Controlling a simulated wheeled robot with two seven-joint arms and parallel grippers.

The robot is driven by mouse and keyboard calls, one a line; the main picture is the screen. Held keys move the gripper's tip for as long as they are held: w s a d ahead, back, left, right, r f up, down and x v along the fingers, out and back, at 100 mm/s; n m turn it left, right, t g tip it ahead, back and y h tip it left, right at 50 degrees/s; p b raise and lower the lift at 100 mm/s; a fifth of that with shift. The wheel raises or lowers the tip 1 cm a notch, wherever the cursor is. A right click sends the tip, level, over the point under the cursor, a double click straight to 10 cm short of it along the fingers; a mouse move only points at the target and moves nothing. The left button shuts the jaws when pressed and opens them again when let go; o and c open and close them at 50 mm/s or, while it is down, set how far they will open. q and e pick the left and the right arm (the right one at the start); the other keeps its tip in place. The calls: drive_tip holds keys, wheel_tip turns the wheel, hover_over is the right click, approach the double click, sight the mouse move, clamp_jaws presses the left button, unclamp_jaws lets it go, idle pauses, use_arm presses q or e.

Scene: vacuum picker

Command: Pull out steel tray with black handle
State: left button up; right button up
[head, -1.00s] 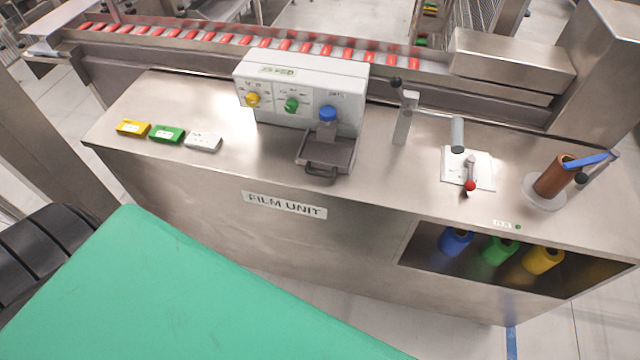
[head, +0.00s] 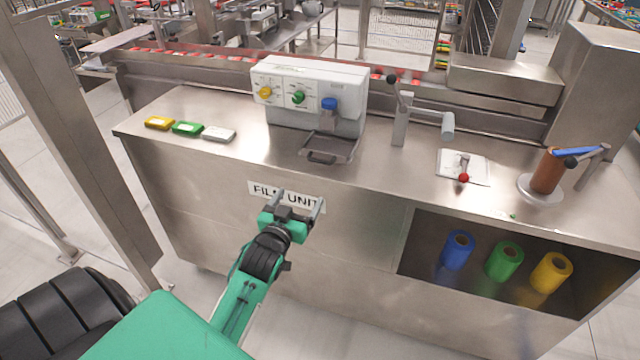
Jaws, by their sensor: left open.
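The steel tray (head: 335,147) sits low at the front of the white control box (head: 345,90), on the steel counter. Its black handle (head: 321,158) faces me at the tray's front edge. My left gripper (head: 298,203) is open and empty, in front of the counter's front panel by the FILM UNIT label. It is lower than the tray and a little to its left, apart from the handle. My right gripper is not in view.
Yellow (head: 159,123), green (head: 187,128) and white (head: 219,134) packs lie on the counter at left. A lever post (head: 400,120) stands right of the box. A red-knobbed lever (head: 463,176) and brown roll (head: 546,170) are farther right. Coloured rolls (head: 504,261) stand in the lower opening.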

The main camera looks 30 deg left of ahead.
sight(316, 172)
use_arm(q)
drive_tip(key=x, duration=0.4)
drive_tip(key=p+x, duration=0.1)
drive_tip(key=x, duration=0.3)
drive_tip(key=r+x, duration=0.1)
drive_tip(key=x, duration=0.3)
drive_tip(key=shift+w+a+r+p, duration=0.1)
drive_tip(key=shift+w+a+p, duration=0.1)
drive_tip(key=shift+p, duration=0.15)
drive_tip(key=shift+w+a, duration=0.1)
drive_tip(key=shift+w, duration=0.4)
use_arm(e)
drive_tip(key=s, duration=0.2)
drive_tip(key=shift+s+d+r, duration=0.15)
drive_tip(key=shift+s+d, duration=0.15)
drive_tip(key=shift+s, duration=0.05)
